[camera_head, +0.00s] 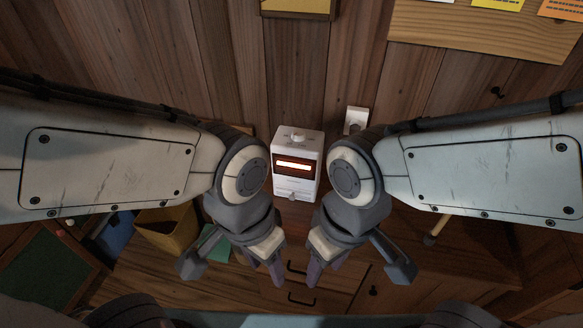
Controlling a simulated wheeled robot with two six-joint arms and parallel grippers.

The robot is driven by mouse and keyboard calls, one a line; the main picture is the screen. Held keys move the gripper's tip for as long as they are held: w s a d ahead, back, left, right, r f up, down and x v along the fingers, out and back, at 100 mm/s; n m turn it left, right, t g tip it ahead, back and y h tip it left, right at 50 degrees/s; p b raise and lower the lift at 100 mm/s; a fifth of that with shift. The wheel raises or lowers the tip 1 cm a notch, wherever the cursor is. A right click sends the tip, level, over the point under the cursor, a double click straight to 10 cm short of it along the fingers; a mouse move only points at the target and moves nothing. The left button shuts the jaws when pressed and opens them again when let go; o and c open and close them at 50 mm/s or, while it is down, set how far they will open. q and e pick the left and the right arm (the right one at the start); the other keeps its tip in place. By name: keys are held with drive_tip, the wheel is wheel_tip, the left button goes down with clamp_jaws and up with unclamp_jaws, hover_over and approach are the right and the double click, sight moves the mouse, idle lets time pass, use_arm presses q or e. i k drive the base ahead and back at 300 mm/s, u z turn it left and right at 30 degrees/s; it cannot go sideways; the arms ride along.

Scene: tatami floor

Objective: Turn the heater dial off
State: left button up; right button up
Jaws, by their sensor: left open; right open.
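The heater (310,189) is a small white box with a glowing orange-white slot in its front. It stands upright on a wooden cabinet by the plank wall, between my two arms. A round white dial (298,137) sits on its top; I cannot make out its setting. My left gripper (232,275) is open and empty, in front of the heater and to its left. My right gripper (362,279) is open and empty, in front of the heater and to its right. Neither touches the heater or dial.
A white wall outlet (355,118) is right of the heater. A yellow bin (168,232) stands at the left. A green board (45,272) leans at the lower left. Cabinet drawers with dark handles are below. A notice board (480,35) hangs at the upper right.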

sight(297, 135)
drive_tip(key=z, duration=0.1)
drive_tip(key=k, duration=0.45)
drive_tip(key=u, duration=0.9)
drive_tip(key=i, duration=1.15)
drive_tip(key=z, duration=0.7)
